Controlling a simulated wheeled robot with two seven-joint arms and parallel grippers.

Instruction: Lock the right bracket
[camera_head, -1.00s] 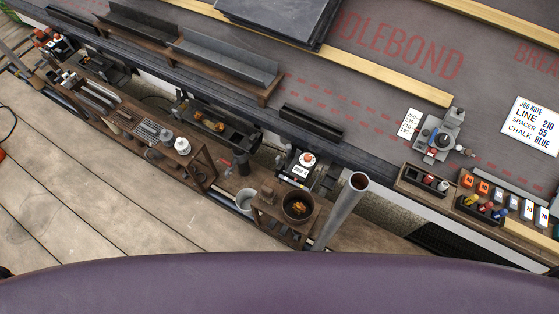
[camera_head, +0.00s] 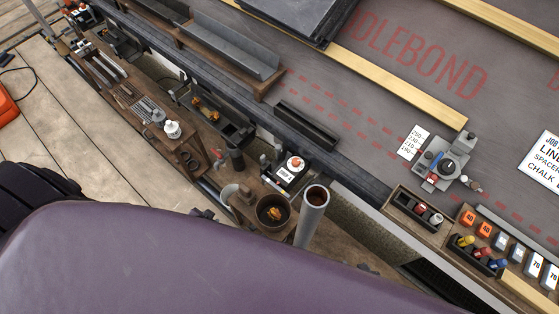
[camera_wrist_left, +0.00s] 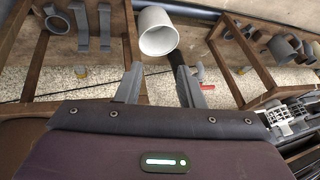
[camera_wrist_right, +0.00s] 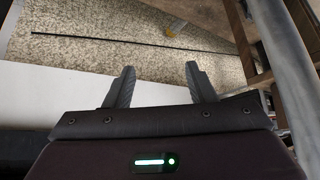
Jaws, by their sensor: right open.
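A dark fixture with a white labelled plate and an orange-red knob (camera_head: 294,165) sits on the near roof edge in the head view; it may be the right bracket, but I cannot tell whether it is locked. A similar fixture (camera_head: 76,12) is at the far upper left. My right gripper (camera_wrist_right: 160,82) is open and empty, facing a pebbled wall (camera_wrist_right: 150,45). My left gripper (camera_wrist_left: 158,82) is open and empty, with a white bucket (camera_wrist_left: 158,32) just beyond its fingertips. Both grippers are mostly hidden behind my purple body in the head view.
A grey pipe (camera_head: 312,215) stands beside a pot (camera_head: 272,211) on a small wooden stand. A tool bench (camera_head: 140,100) runs to the upper left. A grey gauge device (camera_head: 441,163) and coloured blocks (camera_head: 485,229) lie to the right. The middle of the roof is largely clear.

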